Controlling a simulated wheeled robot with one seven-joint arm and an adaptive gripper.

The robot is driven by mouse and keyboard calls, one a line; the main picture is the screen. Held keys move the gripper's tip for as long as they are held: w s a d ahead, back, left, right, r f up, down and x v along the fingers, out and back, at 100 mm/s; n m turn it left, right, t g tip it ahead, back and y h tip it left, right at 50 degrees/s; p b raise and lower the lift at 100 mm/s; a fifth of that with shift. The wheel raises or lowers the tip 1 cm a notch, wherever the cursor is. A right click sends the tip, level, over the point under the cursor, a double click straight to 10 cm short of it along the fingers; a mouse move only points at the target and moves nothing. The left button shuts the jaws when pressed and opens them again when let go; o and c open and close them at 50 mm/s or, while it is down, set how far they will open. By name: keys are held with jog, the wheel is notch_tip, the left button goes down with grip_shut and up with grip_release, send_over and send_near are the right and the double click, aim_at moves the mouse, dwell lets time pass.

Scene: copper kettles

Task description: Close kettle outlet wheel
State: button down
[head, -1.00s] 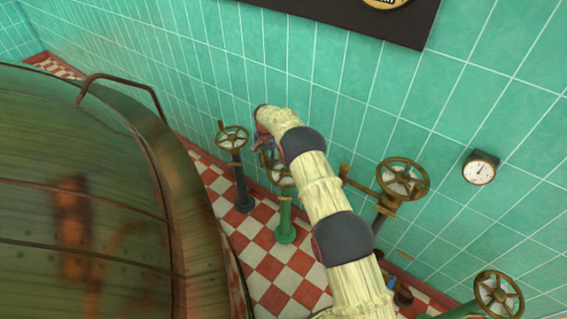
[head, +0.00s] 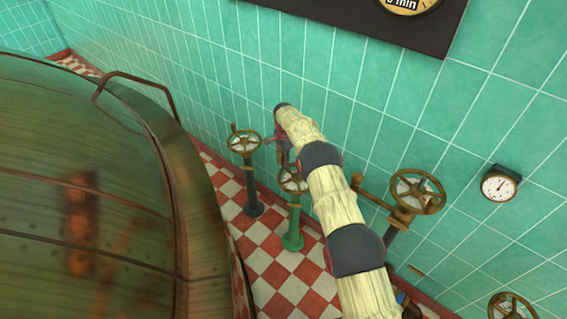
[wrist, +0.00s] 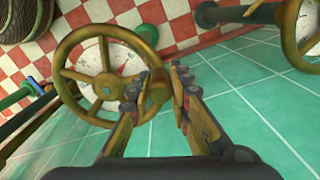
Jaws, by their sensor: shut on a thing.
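The brass outlet wheel on the green post (head: 293,180) stands on the floor by the wall. It has spokes over a white dial, and my arm stands close beside it. My gripper (wrist: 161,85) is shut on the knob at the wheel's right rim, one finger on each side. In the head view my gripper (head: 279,149) is at the far edge of the wheel, its fingers small and partly hidden by my arm.
A similar wheel on a dark post (head: 245,143) stands just beyond, also at the wrist view's upper right (wrist: 288,35). A larger wall-side wheel (head: 418,191) and a gauge (head: 500,184) are at right. The big copper kettle (head: 80,200) fills the left. Checkered floor lies between.

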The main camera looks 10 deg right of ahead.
jog(key=shift+w+r, duration=0.15)
jog(key=shift+w, duration=0.05)
jog(key=c, duration=2.1)
grip_release()
jog(key=o, duration=0.4)
jog(key=shift+d, duration=0.1)
jog(key=shift+o, duration=0.3)
jog(key=shift+s, duration=0.1)
notch_tip(320, 180, up, 12)
jog(key=shift+f, duration=0.15)
